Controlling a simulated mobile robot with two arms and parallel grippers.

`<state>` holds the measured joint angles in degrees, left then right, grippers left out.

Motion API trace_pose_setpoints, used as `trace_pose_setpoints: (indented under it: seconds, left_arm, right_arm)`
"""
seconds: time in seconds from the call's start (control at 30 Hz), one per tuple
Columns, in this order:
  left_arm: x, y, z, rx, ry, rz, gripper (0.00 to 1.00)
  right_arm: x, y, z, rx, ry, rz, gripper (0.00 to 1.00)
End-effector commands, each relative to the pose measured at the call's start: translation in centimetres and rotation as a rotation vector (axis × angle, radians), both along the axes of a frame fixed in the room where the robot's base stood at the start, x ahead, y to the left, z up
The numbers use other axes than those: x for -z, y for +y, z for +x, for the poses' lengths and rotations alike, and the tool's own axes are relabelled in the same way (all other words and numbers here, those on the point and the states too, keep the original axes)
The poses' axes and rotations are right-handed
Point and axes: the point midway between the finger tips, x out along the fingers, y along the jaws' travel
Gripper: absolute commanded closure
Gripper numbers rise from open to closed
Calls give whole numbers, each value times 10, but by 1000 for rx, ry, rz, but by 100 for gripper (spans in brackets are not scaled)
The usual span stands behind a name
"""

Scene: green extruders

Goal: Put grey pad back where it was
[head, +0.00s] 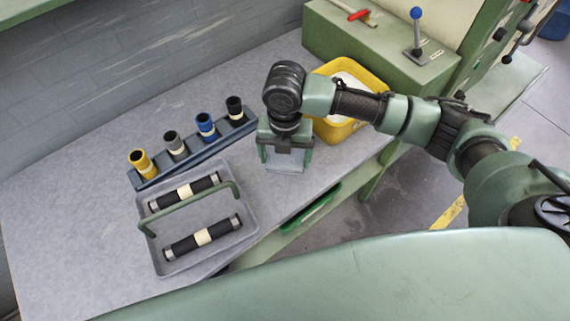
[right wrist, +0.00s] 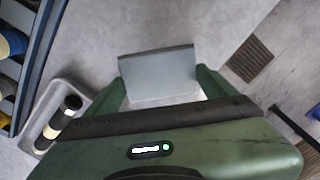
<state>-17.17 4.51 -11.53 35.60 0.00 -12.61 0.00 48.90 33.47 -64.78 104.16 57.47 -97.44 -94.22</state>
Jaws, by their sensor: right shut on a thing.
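My right gripper (head: 285,168) points down over the grey table, to the right of the tray. It is shut on the grey pad (right wrist: 158,73), which shows between both fingers (right wrist: 160,90) in the right wrist view as a flat grey block with a pale lower edge. My left gripper is not in view.
A grey tray (head: 253,219) with a green handle holds two black rollers. Behind it, a blue rack (head: 150,182) holds several coloured cylinders. A yellow bin (head: 378,66) stands behind my right arm. Bare tabletop (head: 80,225) lies at the left.

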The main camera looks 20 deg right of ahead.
Motion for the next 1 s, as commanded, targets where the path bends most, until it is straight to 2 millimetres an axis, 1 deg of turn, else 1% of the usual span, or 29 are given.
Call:
trace_pose_setpoints:
  seconds: [0.17,0.3,0.4,0.5,0.83,0.87,0.9,1.0]
  left_arm:
    - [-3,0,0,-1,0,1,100]
    - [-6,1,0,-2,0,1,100]
    - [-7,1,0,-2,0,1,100]
    - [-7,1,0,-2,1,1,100]
    - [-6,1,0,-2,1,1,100]
    - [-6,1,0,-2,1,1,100]
    - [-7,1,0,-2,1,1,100]
    - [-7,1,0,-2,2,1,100]
  right_arm:
    - [15,0,0,2,2,1,47]
    - [36,0,0,2,3,0,47]
    - [48,0,0,2,0,1,47]
    - [53,0,0,1,0,1,47]
    - [56,0,0,1,0,1,47]
    - [56,0,0,1,0,1,9]
    - [55,0,0,1,-1,0,0]
    - [55,0,0,1,0,1,0]
